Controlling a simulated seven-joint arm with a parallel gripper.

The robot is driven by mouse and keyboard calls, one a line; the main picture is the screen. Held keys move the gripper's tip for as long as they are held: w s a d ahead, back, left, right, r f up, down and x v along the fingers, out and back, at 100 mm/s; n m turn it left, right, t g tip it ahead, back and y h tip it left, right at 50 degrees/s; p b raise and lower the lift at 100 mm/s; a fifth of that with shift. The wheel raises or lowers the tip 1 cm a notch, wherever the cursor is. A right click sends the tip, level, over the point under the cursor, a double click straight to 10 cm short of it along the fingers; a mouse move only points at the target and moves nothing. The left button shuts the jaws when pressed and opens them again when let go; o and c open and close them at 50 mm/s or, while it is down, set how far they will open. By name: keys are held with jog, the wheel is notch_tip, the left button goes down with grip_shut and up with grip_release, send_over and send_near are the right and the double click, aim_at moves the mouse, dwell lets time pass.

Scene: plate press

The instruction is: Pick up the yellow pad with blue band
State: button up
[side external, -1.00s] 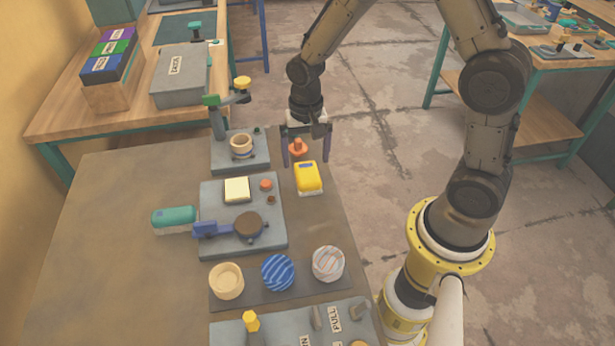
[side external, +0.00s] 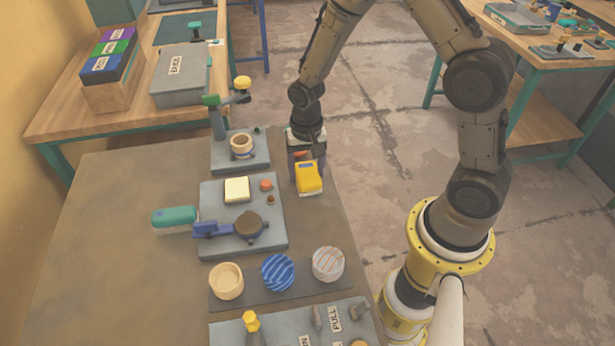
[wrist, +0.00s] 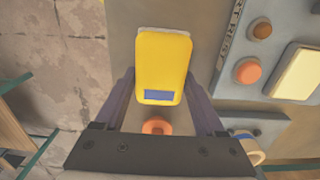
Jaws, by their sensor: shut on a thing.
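The yellow pad with blue band (side external: 309,179) is on the brown table near its right edge. In the wrist view the pad (wrist: 163,62) is a rounded yellow block with a pale underside and a blue patch at its near end. My gripper (side external: 306,174) is lowered around the pad; in the wrist view my gripper (wrist: 160,80) has a finger against each long side near the blue end. It is shut on the pad. Whether the pad touches the table is hard to tell.
An orange knob (wrist: 157,127) stands between my fingers' bases, behind the pad. Left of the pad is a grey press base (side external: 210,190) with a cream plate (side external: 237,190). A tray with three round pieces (side external: 278,272) is nearer. A stand with a ring (side external: 241,144) is farther back.

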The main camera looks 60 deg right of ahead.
jog(key=c, duration=0.3)
jog(key=shift+r, duration=0.1)
jog(key=shift+r, duration=0.55)
jog(key=s+r, duration=0.8)
jog(key=s, duration=0.1)
jog(key=s+r, duration=0.3)
jog(key=s, duration=0.2)
jog(key=shift+a+r, duration=0.2)
jog(key=shift+r, duration=0.2)
jog(key=o, duration=0.8)
jog(key=c, duration=0.7)
